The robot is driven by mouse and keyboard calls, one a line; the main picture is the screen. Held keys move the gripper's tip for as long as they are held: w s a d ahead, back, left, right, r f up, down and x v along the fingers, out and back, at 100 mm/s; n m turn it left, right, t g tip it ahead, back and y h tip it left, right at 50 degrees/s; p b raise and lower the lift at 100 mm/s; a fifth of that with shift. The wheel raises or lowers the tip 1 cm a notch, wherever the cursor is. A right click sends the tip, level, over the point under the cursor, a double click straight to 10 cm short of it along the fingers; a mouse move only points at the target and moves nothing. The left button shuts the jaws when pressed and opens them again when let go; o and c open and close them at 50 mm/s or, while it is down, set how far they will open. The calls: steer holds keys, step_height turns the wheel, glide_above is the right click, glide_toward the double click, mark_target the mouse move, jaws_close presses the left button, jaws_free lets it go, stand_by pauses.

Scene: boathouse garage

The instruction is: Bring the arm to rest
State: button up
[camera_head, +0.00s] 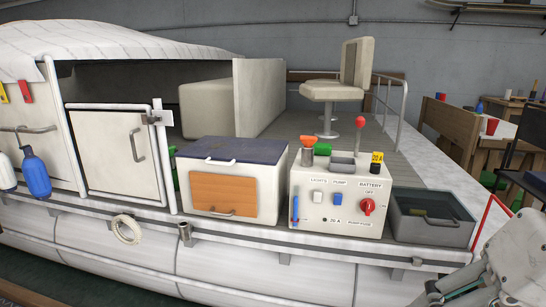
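My arm (514,262), pale grey, shows at the lower right corner. A smaller jointed metal part at its lower left, which looks like part of my gripper (436,292), is cut off by the bottom edge. Its fingertips do not show clearly, so I cannot tell whether it is open or shut, or whether it holds anything. The arm is in front of the boat's side, near the grey open bin (432,231). It looks apart from the control box (332,212), which has a red knob, switches and a red-topped lever.
A white cooler-like box (232,153) with an orange panel stands left of the control box. A red rail (487,220) rises close beside my arm. Blue and white bottle-shaped fenders (36,175) hang at the left. A seat (338,85) and workbenches (455,130) stand behind.

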steer(key=s+f+n+g+h, duration=0.2)
steer(key=s+f+n+h, duration=0.2)
steer(key=s+f, duration=0.15)
step_height(320, 180, up, 24)
steer(key=t+p, duration=0.3)
steer(key=p, duration=2)
steer(key=shift+d+r+t+y, duration=0.25)
steer(key=shift+d+t+y, duration=0.05)
steer(key=shift+d+t, duration=0.1)
